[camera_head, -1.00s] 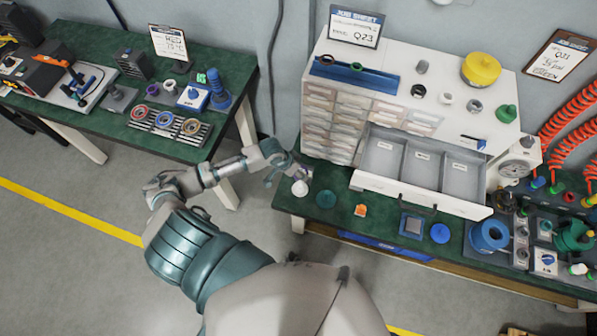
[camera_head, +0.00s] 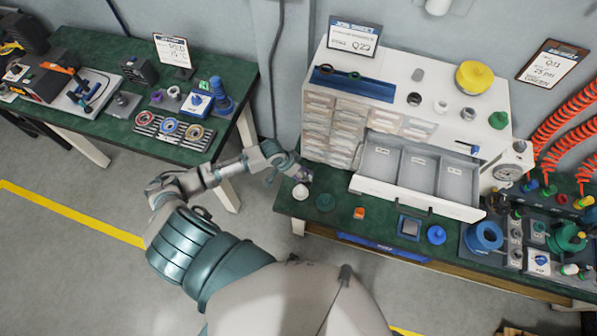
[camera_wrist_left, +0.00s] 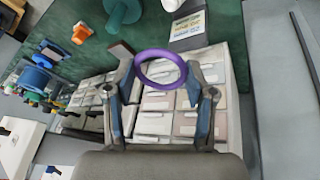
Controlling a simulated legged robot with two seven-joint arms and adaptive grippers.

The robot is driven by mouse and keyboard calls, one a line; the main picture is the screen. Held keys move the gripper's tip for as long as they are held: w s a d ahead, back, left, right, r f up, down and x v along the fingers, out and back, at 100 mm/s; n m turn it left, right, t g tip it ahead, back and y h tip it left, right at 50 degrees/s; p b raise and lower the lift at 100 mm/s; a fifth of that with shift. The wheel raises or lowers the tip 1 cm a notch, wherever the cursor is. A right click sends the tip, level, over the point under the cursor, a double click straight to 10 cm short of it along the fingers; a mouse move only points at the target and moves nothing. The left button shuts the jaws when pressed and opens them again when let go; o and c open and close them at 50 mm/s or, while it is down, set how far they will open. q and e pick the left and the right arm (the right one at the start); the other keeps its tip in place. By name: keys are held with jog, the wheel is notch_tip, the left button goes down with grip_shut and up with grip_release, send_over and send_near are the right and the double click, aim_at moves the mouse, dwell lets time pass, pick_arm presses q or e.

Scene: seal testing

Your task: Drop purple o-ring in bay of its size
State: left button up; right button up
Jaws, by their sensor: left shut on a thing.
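The purple o-ring (camera_wrist_left: 161,69) is between the fingertips of my left gripper (camera_wrist_left: 158,84) in the left wrist view. The gripper is shut on it, and the ring's hole is visible. In the head view my left gripper (camera_head: 289,168) is at the bench's left end, left of the open drawer (camera_head: 412,200). The drawer has three grey bays: left (camera_head: 381,160), middle (camera_head: 420,171) and right (camera_head: 457,181). Each bay has a small label, too small to read. My right gripper is not in view.
Closed small drawers (camera_head: 330,125) stand beside the open one. A white round item (camera_head: 300,191), green disc (camera_head: 325,201), orange block (camera_head: 359,213) and blue knob (camera_head: 436,235) are on the green bench. A rack with several rings (camera_head: 170,128) is on the left table.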

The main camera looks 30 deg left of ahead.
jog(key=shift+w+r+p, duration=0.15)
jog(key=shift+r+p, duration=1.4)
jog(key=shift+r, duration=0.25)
